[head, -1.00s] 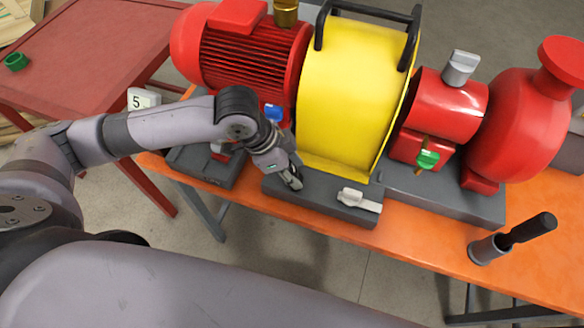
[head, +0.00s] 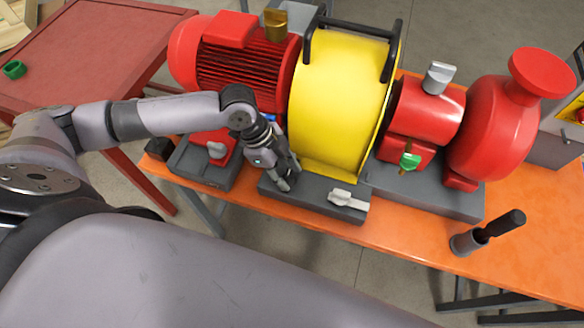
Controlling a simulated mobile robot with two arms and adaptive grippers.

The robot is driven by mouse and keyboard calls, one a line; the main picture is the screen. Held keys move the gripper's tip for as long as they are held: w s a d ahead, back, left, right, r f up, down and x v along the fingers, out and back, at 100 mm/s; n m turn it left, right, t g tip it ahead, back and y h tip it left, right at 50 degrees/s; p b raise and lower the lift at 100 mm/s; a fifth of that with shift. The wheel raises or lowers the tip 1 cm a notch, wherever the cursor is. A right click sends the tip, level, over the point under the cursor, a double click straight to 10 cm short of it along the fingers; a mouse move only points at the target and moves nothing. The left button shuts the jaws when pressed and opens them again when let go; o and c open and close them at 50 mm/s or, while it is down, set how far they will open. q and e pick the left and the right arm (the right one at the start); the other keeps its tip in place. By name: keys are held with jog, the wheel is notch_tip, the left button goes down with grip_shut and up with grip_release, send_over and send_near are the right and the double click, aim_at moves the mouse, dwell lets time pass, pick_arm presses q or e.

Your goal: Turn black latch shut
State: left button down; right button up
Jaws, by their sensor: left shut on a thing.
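My left gripper (head: 285,182) reaches down to the left part of the dark grey base block in front of the yellow guard (head: 340,105). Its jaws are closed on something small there. I take this to be the black latch, but the fingers hide it, so its angle cannot be told. A light grey latch (head: 347,200) sits on the same block to the right, clear of the gripper. My right gripper is not in view.
The red motor (head: 245,72) stands left of the guard, and the red pump (head: 500,130) stands right. A green handle (head: 409,162) and a grey knob (head: 438,77) are on the red housing.

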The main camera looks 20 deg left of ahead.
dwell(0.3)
pick_arm(q)
jog(key=c, duration=1.1)
grip_release()
jog(key=v, duration=1.2)
jog(key=shift+w, duration=0.1)
